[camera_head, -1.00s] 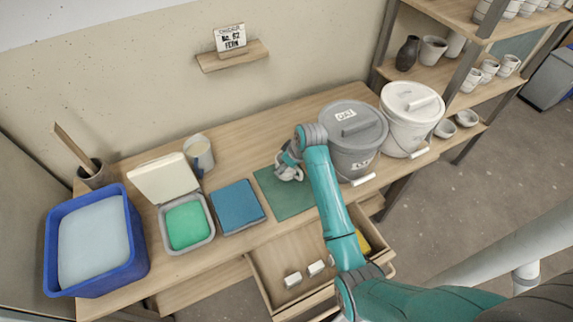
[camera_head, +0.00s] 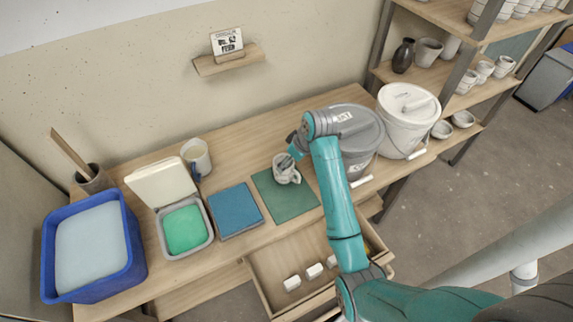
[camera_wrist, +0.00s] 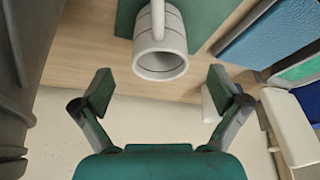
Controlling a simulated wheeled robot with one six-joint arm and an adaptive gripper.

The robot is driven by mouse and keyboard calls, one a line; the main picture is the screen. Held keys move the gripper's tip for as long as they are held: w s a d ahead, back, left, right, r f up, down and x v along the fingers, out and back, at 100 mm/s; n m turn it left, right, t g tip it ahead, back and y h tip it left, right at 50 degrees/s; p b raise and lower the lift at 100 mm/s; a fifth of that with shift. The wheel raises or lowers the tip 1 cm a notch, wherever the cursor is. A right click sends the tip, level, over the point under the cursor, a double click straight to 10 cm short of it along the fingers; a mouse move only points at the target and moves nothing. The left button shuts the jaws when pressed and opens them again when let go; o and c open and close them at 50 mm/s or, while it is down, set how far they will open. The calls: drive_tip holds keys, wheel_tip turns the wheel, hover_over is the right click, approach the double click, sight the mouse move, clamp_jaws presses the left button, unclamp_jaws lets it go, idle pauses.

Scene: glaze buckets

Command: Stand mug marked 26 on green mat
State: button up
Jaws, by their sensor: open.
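A pale grey-white mug (camera_head: 286,170) stands upright on the green mat (camera_head: 297,201), toward its back edge. No number is legible on it. In the wrist view the mug (camera_wrist: 161,48) shows its open rim and its handle, with the green mat (camera_wrist: 205,18) under it. My gripper (camera_wrist: 160,75) is open and empty. Its fingers are spread to either side of the rim in the wrist view, with visible gaps and no contact. In the head view my gripper (camera_head: 293,154) is just behind and above the mug, and its fingertips are partly hidden.
A grey lidded bucket (camera_head: 361,150) and a white one (camera_head: 407,118) stand right of the mat. A blue tile (camera_head: 236,209) and an open box with green contents (camera_head: 185,228) lie left. An open drawer (camera_head: 262,275) with white blocks juts out in front.

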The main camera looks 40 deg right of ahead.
drive_tip(key=shift+v, duration=2.1)
